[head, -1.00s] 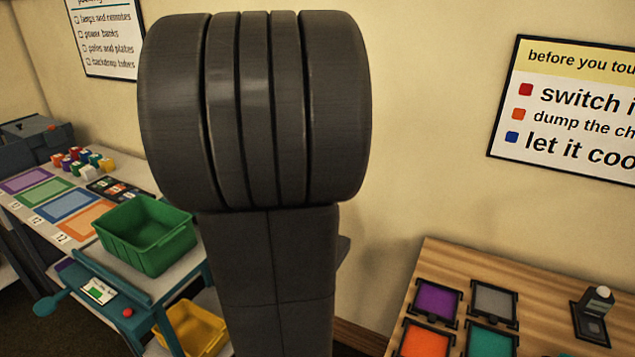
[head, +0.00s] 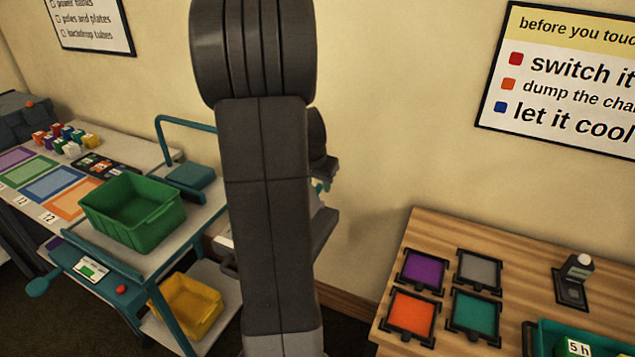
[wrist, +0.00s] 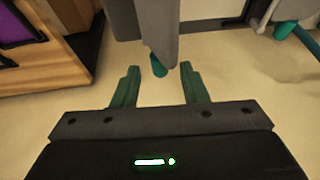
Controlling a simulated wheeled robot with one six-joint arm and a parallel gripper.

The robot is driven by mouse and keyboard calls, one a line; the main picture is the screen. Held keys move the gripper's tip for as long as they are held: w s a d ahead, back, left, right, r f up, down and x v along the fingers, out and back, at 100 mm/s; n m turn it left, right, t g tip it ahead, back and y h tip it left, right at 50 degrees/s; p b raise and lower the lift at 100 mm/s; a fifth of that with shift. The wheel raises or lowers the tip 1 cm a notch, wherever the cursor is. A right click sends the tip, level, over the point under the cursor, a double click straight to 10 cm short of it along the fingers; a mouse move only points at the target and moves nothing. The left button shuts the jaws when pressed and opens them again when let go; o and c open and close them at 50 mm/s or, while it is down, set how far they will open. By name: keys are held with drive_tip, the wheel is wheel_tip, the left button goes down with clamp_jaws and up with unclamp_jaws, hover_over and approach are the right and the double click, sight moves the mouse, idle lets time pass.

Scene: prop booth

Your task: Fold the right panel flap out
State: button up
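In the wrist view a grey flap-like slab (wrist: 150,32) comes down from the top edge, with a teal tab (wrist: 158,66) at its lower end. My gripper (wrist: 160,71) has its two green fingers apart. The tab shows between the fingertips; I cannot tell whether it touches them. A second teal tab (wrist: 285,30) is at the upper right, and part of a pale panel (wrist: 205,8) shows between. In the head view my gripper (head: 322,187) peeks out right of my arm, above a grey slab (head: 322,228). My arm hides most of the panel.
A wooden table (head: 450,235) with coloured tiles, a small stand (head: 572,280) and a teal bin (head: 595,328) is at the right. A cart at the left carries a green bin (head: 135,236), with a yellow bin (head: 187,303) below. Bare wall lies between.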

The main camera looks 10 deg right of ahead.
drive_tip(key=shift+w+d+f, duration=0.1)
drive_tip(key=shift+w+f, duration=0.1)
drive_tip(key=shift+f, duration=0.35)
clamp_jaws()
drive_tip(key=shift+s+d+f, duration=0.1)
